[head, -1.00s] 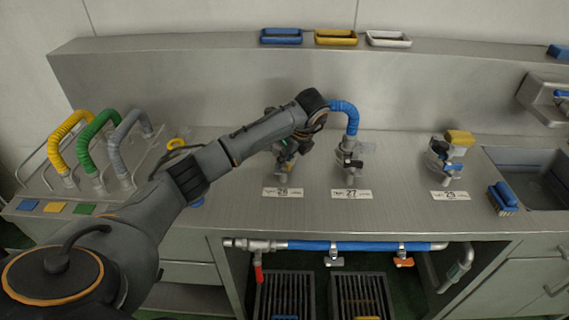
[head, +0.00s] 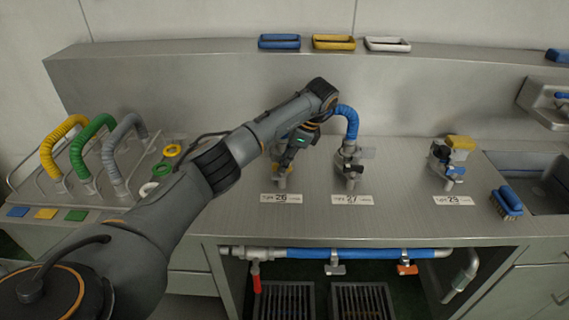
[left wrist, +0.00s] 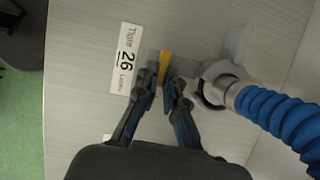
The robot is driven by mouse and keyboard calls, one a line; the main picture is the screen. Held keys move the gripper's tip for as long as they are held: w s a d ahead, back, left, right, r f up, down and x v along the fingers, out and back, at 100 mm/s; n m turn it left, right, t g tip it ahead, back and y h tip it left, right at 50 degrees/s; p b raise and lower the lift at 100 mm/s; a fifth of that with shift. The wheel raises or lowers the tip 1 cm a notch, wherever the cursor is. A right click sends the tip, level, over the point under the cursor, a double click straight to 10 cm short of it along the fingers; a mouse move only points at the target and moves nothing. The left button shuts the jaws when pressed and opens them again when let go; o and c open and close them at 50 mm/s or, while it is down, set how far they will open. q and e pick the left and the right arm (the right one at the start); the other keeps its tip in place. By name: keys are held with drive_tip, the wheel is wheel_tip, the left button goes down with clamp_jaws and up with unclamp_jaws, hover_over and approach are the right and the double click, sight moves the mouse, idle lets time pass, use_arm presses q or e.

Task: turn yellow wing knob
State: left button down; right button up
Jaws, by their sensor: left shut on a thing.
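The yellow wing knob (left wrist: 164,66) shows in the left wrist view as a narrow yellow wing beside the label 26 (left wrist: 126,60). My left gripper (left wrist: 164,88) is shut on it, with one finger on each side. In the head view my left gripper (head: 284,170) points down at the station behind label 26 (head: 281,198), and the knob is mostly hidden there. My right gripper is not in view.
Station 27 (head: 348,165) stands close to the right. Another station with a yellow top (head: 460,143) and a blue brush (head: 507,202) are farther right. Yellow, green and grey hoses (head: 95,150) arch at the left. The bench between the right stations is clear.

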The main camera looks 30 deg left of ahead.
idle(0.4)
use_arm(q)
drive_tip(key=c, duration=1.4)
unclamp_jaws()
drive_tip(key=shift+c, duration=0.2)
drive_tip(key=shift+r, duration=0.1)
drive_tip(key=v, duration=1.2)
drive_tip(key=shift+w+n, duration=0.2)
drive_tip(key=shift+n, duration=0.1)
drive_tip(key=shift+a, duration=0.1)
